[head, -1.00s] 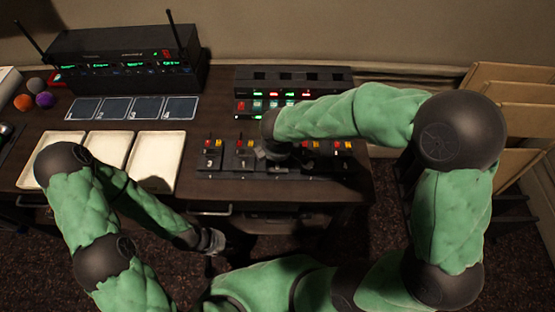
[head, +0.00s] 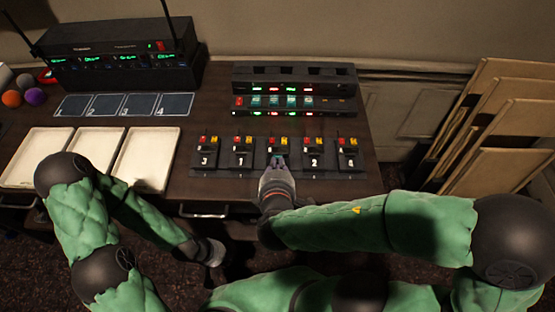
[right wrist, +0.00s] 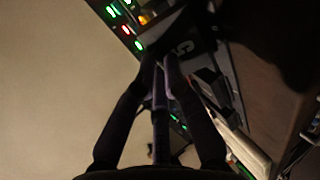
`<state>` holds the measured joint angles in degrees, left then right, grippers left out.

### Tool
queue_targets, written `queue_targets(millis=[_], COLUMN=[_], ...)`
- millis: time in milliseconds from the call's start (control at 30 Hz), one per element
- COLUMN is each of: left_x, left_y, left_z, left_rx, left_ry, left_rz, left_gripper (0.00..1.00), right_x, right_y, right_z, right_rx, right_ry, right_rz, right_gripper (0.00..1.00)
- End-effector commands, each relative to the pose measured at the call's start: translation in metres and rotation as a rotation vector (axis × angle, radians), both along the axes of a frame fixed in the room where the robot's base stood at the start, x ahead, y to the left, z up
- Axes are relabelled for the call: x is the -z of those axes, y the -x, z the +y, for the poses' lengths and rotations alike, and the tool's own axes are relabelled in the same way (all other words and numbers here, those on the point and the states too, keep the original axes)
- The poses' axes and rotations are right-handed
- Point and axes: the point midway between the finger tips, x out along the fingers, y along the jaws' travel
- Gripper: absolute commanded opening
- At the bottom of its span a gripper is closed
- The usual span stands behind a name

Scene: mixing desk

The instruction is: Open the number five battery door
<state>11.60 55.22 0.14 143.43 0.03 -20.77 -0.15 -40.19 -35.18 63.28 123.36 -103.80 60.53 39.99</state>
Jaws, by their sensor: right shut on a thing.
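The number five battery pack (head: 278,143) is the middle one in a row of dark packs on the desk, with red and yellow parts on top. Its number is hidden in the head view, but a 5 shows on its dark door (right wrist: 184,47) in the right wrist view. My right gripper (head: 277,160) reaches it from the front edge. Its fingertips (right wrist: 161,60) are closed together at the door; the exact contact is dark. My left gripper (head: 213,251) hangs low in front of the desk, away from the packs, and its jaws are too small to read.
Packs 3 (head: 205,155), 1 (head: 241,156), 2 (head: 314,156) and 4 (head: 348,156) stand close on both sides. A lit receiver rack (head: 295,92) is behind them. White trays (head: 147,160) lie left. Cardboard panels (head: 500,130) stand right.

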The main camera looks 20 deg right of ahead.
Motion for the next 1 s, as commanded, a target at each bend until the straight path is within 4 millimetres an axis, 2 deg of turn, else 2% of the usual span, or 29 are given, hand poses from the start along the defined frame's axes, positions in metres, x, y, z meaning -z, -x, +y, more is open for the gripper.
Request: queue_targets(millis=[400,1000], left_x=[0.0,0.0], left_y=[0.0,0.0], left_z=[0.0,0.0], left_rx=[0.0,0.0], left_ry=[0.0,0.0], left_rz=[0.0,0.0], left_gripper=[0.0,0.0], right_x=[0.007,0.008], right_y=[0.013,0.015], right_z=[0.004,0.004], right_rx=[0.0,0.003], right_ry=[0.064,0.074], right_rz=[-0.222,-0.271], right_gripper=[0.0,0.0])
